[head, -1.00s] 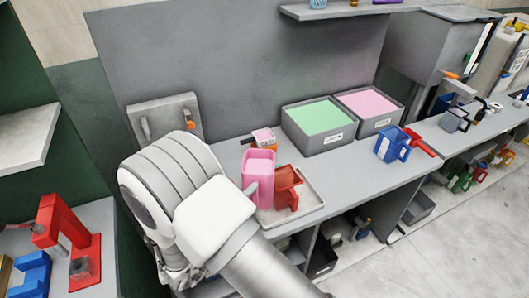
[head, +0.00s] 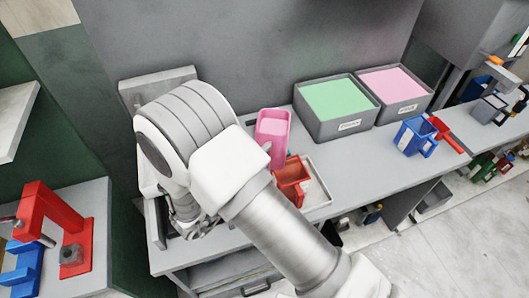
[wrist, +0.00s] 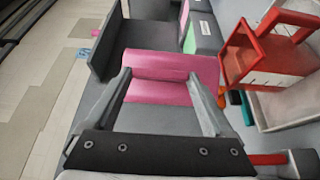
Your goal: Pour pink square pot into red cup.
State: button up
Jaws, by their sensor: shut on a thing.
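The pink square pot (head: 272,137) holds pink contents and appears roughly upright, perhaps slightly tilted. It is up and to the left of the red cup (head: 293,180) in the head view. The red cup is a square, open-topped cup on a shallow pale tray (head: 320,191). My gripper (wrist: 167,78) is shut on the pink pot (wrist: 165,66), whose side shows between the fingers in the wrist view. The red cup (wrist: 262,62) is to the right there, apart from the pot.
Bins of green foam (head: 335,98) and pink foam (head: 394,83) stand at the back of the bench. A blue cup (head: 414,136) and a red-handled item (head: 446,134) are to the right. Clear bench (head: 365,153) lies between. A red press (head: 55,225) stands at far left.

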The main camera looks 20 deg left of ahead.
jog(key=shift+a, duration=0.15)
jog(key=shift+s+a+f+m+g+y+b, duration=0.15)
jog(key=shift+a+m+g+y, duration=0.35)
jog(key=shift+m, duration=0.55)
jog(key=shift+w+a+f+m+g+y+b, duration=0.1)
jog(key=shift+a+f+m+g+y, duration=0.1)
jog(key=shift+m+g+y, duration=0.55)
jog(key=shift+s+a+f+m+g+y+b, duration=0.1)
jog(key=shift+a+f+m+g+y, duration=0.2)
jog(key=shift+m+y, duration=0.7)
jog(key=shift+r+m+h, duration=0.1)
jog(key=shift+m+h, duration=0.25)
jog(key=shift+m, duration=0.05)
jog(key=shift+d+f+m+g+y+b, duration=0.15)
jog(key=shift+f+m+g+y+b, duration=0.65)
jog(key=shift+b, duration=2.8)
jog(key=shift+d+f+m+y+b, duration=0.3)
jog(key=shift+f+m+y+b, duration=0.4)
jog(key=shift+b, duration=0.55)
jog(key=shift+d+f+m+y+b, duration=0.25)
jog(key=shift+f+m+y+b, duration=0.4)
jog(key=shift+b, duration=0.55)
jog(key=shift+d+m+y+b, duration=0.3)
jog(key=shift+y+b, duration=0.25)
jog(key=shift+b, duration=0.4)
